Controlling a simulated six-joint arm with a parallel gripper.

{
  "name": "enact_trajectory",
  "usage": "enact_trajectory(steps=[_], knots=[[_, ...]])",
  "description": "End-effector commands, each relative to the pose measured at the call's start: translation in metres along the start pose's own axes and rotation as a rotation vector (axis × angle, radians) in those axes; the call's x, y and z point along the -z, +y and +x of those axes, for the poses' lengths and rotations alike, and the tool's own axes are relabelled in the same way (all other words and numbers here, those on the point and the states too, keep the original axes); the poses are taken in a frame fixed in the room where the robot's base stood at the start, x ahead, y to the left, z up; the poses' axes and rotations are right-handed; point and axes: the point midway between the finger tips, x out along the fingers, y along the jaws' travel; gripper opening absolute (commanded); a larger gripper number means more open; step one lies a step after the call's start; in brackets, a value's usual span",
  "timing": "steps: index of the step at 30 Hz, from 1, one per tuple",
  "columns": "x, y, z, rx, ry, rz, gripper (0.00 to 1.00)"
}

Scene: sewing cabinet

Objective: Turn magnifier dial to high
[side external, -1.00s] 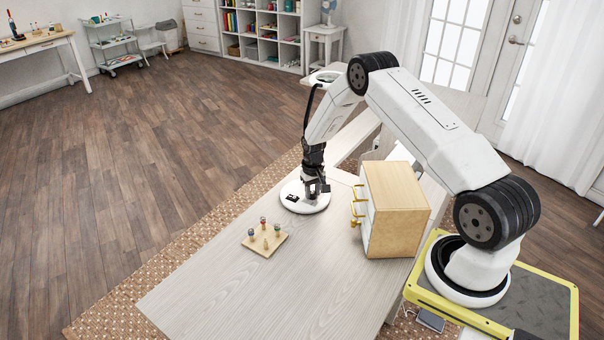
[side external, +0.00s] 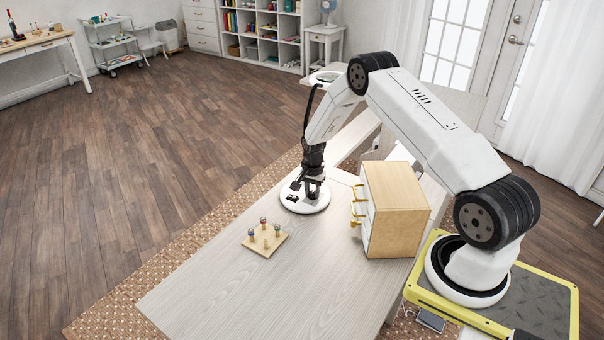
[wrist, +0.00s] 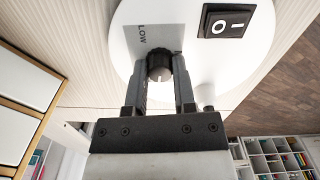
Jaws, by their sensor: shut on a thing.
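The magnifier's round white base (side external: 314,205) stands on the table. In the wrist view the base (wrist: 225,65) carries a black ribbed dial (wrist: 159,66) with a white pointer mark, and a grey label reading "LOW" beside it. A black rocker switch (wrist: 224,22) marked O and I is near the dial. My gripper (wrist: 160,75) is shut on the dial, one finger on each side. In the side external view my gripper (side external: 306,190) is low over the base and hides the dial. The rest of the label is hidden or out of view.
A small wooden drawer cabinet (side external: 398,195) with yellow handles stands right of the base. A wooden spool holder (side external: 264,241) with several pegs or spools is in front. The magnifier's lens ring (side external: 325,77) shows behind my arm. The near tabletop is clear.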

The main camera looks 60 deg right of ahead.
Motion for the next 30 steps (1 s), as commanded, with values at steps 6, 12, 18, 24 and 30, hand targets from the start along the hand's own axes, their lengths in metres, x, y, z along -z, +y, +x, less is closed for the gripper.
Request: enact_trajectory(steps=[6, 12, 18, 24, 30], knots=[[-0.0004, 0.0001, -0.0001, -0.001, -0.001, 0.095, 0.00], [-0.0001, 0.0002, -0.0001, -0.001, -0.001, 0.129, 0.00], [0.0002, 0.0003, -0.0001, 0.000, -0.001, 0.132, 0.00], [0.0005, 0.0004, -0.0001, 0.000, 0.000, 0.132, 0.52], [0.0002, 0.0001, -0.0001, 0.000, 0.000, 0.129, 0.68]])
